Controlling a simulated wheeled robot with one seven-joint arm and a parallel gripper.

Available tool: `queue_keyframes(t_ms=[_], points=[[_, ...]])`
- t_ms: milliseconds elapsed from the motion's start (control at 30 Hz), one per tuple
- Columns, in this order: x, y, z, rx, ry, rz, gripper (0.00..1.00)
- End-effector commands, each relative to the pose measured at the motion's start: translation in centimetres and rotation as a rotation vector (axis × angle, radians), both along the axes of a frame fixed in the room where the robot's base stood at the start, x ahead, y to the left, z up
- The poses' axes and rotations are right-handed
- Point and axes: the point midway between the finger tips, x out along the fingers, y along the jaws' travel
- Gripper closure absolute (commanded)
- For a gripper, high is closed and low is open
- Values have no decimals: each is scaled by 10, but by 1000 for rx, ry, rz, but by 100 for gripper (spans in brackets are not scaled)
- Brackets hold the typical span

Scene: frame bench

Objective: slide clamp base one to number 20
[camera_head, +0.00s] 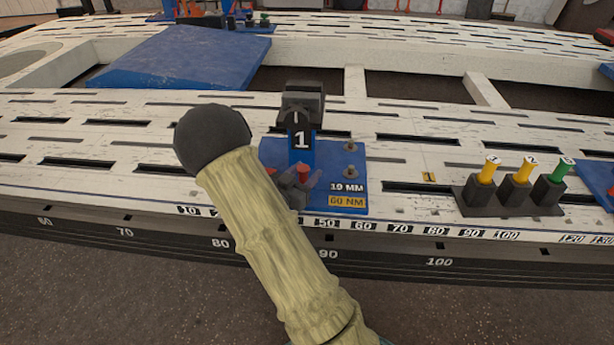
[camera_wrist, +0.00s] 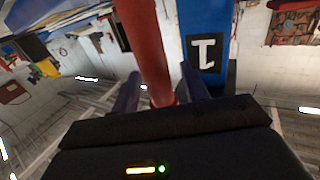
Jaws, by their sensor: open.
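Clamp base one (camera_head: 350,170) is a blue plate with an upright blue post carrying a white "1" and a dark clamp head (camera_head: 303,100). It stands on the bench's front strip, its front edge above the mark 50 (camera_head: 325,223). The post's "1" plate (camera_wrist: 207,55) also shows in the wrist view. My gripper (camera_head: 298,183) is at the front left of the base, partly hidden by my arm. A red handle (camera_wrist: 150,50) runs between the open fingers in the wrist view; I cannot tell whether they touch it. The mark 20 is largely hidden behind my arm.
A dark holder (camera_head: 512,195) with two yellow-topped and one green-topped pieces stands right of the base. Another blue base (camera_head: 600,178) is at the right edge. A large blue plate (camera_head: 180,58) lies behind on the slotted white bench (camera_head: 80,105).

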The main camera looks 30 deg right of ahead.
Motion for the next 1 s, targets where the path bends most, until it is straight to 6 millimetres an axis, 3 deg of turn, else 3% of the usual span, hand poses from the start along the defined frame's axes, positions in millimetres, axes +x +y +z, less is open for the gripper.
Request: queue_keyframes(t_ms=[133, 400, 633, 1000], points=[[5, -10, 0, 0, -1, 0, 55], [6, -10, 1, 0, 0, 1, 55], [5, -10, 1, 0, 0, 1, 100], [11, -7, 2, -1, 0, -6, 100]])
